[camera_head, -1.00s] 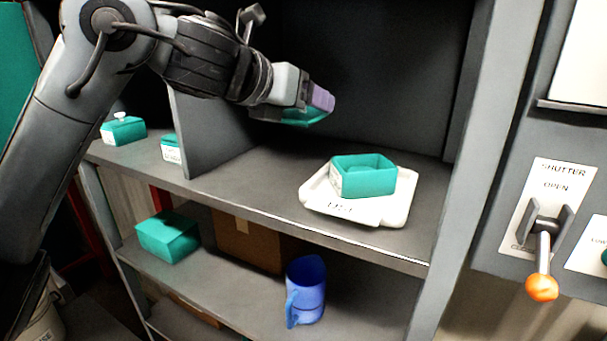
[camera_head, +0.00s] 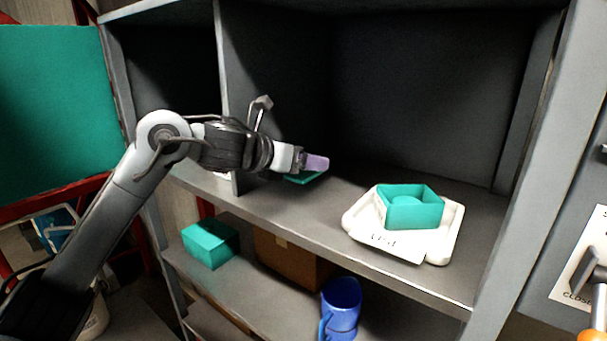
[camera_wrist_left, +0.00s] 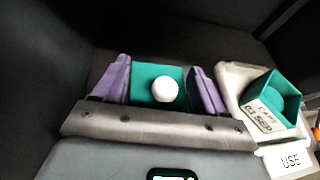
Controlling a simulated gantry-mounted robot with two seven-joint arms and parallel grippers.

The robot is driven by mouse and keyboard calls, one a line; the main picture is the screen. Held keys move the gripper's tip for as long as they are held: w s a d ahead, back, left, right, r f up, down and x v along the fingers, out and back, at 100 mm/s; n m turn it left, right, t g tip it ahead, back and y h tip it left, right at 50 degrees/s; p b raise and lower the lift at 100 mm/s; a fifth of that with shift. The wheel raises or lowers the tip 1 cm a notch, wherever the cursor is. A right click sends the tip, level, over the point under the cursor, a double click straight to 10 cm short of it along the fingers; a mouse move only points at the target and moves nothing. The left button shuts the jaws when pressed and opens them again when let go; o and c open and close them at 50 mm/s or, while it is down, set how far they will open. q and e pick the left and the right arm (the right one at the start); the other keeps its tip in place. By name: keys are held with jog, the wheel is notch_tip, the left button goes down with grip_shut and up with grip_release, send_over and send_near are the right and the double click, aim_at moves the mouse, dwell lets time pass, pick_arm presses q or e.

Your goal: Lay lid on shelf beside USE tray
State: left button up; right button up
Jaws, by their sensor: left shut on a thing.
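My left gripper (camera_head: 316,163) is shut on the teal lid (camera_head: 303,179). In the left wrist view the lid (camera_wrist_left: 142,78) lies flat between the purple fingers (camera_wrist_left: 160,84), with its white knob (camera_wrist_left: 165,89) up. The lid is low over the upper shelf (camera_head: 290,222), left of the white USE tray (camera_head: 448,247); I cannot tell whether it touches the shelf. An open teal box (camera_head: 415,214) stands in the tray. Tray (camera_wrist_left: 236,84) and labelled box (camera_wrist_left: 279,99) also show right of the gripper in the left wrist view. My right gripper is not in view.
A grey divider (camera_head: 229,90) stands left of the lid. The shelf between lid and tray is bare. A shutter lever (camera_head: 598,300) is at far right.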

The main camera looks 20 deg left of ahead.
aim_at(303, 190)
pick_arm(q)
notch_tip(303, 190, down, 4)
jog(key=shift+r+p, duration=0.2)
jog(key=shift+p, duration=0.3)
jog(key=shift+f, duration=0.1)
jog(key=shift+f, duration=0.15)
jog(key=o, duration=1.3)
jog(key=shift+o, duration=0.2)
